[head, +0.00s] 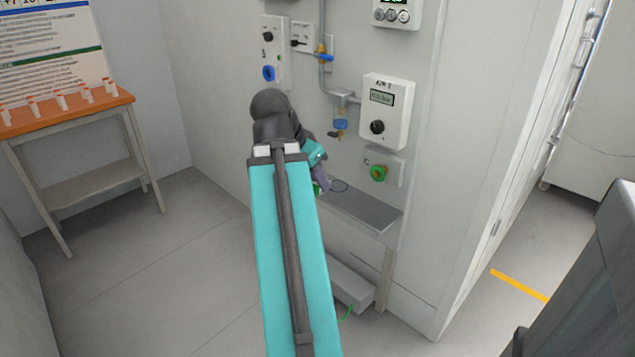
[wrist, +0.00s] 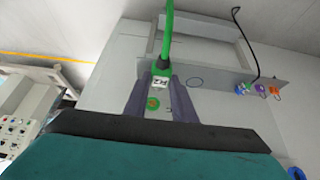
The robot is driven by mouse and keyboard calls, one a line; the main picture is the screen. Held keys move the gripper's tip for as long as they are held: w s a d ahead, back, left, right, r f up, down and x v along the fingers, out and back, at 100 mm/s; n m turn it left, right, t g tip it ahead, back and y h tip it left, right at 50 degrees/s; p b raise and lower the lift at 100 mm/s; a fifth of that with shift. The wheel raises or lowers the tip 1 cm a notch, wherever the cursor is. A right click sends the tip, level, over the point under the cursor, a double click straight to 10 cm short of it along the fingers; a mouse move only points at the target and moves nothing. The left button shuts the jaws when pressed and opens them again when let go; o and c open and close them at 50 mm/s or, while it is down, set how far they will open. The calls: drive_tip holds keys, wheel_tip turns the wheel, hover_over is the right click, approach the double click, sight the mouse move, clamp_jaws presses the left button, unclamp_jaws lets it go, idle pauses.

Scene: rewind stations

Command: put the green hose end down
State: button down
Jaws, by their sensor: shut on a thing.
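My gripper (wrist: 160,88) is shut on the green hose end (wrist: 162,70), which has a white tag. The green hose (wrist: 167,32) runs from it to the top of the wrist view. In the head view my gripper (head: 320,178) is beside the wall, near the left end of a grey shelf (head: 365,208), and mostly hidden by my arm. A green ring-shaped port (head: 379,172) is on the wall above the shelf. It also shows between my fingers in the wrist view (wrist: 153,103). I cannot tell whether the hose end touches the shelf.
A white control box (head: 387,110) and a blue-bowled filter (head: 340,118) are on the wall. A blue port (head: 269,73) is higher left. A grey box (head: 349,287) is below the shelf, with green hose (head: 346,313) beside it. An orange-topped table (head: 65,112) stands left; the floor between is clear.

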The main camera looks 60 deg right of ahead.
drive_tip(key=shift+w+a, duration=0.1)
drive_tip(key=shift+a, duration=0.25)
drive_tip(key=w+a+f+n+t+y, duration=0.1)
drive_tip(key=w+a+n+t, duration=0.3)
drive_tip(key=w+a, duration=0.65)
drive_tip(key=w+a+f+n+t, duration=0.1)
drive_tip(key=w+a+f+n, duration=0.1)
drive_tip(key=w+a+n, duration=0.8)
drive_tip(key=w+a+n+t+y, duration=0.1)
drive_tip(key=w+a+n, duration=0.1)
drive_tip(key=w+a, duration=0.3)
drive_tip(key=w+a+n+y, duration=0.2)
drive_tip(key=w+a, duration=0.3)
drive_tip(key=a, duration=0.7)
drive_tip(key=w+a+f+n+t+y, duration=0.1)
drive_tip(key=w+a+n, duration=0.2)
drive_tip(key=w+a, duration=0.2)
drive_tip(key=a, duration=0.3)
drive_tip(key=shift+a+t+y, duration=0.15)
drive_tip(key=shift+t+y, duration=0.15)
drive_tip(key=shift+y, duration=0.1)
